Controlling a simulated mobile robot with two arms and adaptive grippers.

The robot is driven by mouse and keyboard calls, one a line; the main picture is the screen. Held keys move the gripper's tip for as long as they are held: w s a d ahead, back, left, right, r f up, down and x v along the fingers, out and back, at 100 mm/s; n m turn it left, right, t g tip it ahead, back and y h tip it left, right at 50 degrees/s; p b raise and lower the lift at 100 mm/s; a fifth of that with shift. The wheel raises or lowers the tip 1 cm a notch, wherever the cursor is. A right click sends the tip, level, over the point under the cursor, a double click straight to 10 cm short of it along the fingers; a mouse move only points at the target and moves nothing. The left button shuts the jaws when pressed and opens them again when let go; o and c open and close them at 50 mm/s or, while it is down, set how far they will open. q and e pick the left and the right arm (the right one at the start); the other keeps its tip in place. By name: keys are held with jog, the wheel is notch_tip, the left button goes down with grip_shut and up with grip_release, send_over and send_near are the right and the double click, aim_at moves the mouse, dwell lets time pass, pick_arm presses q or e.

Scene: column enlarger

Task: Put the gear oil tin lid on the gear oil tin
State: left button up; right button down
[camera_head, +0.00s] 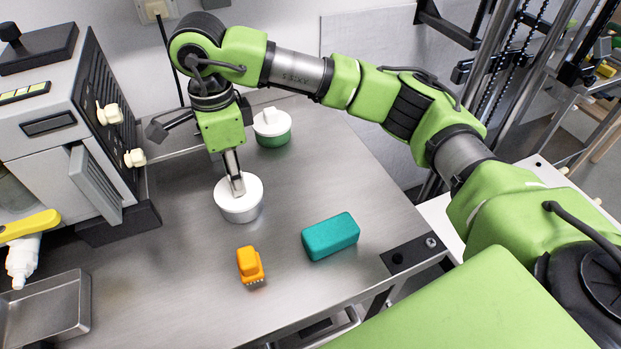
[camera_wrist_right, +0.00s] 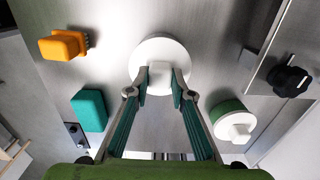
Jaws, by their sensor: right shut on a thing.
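My right gripper (camera_head: 236,184) is shut on the knob of a white round lid (camera_head: 246,185), which I take to be the gear oil tin lid. The lid is at the top of a short white round tin (camera_head: 240,213) standing on the metal bench. Lid and tin look lined up, but I cannot tell whether the lid is fully seated. In the wrist view the lid's white disc (camera_wrist_right: 160,52) shows, with its knob between the fingertips (camera_wrist_right: 160,88); the disc hides the tin below. No label is readable. My left gripper is not in view.
A green tin (camera_head: 272,138) with a white knobbed lid stands behind. An orange brush (camera_head: 250,264) and a teal block (camera_head: 330,236) lie in front. A grey machine (camera_head: 60,125), a yellow-topped bottle (camera_head: 25,250) and a metal tray (camera_head: 45,308) are at left.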

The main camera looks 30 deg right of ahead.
jog(key=shift+f, duration=0.25)
jog(key=c, duration=1.7)
grip_release()
jog(key=shift+r, duration=0.2)
jog(key=shift+r+p, duration=2)
jog(key=shift+r, duration=1.85)
jog(key=shift+r, duration=0.1)
notch_tip(320, 180, up, 12)
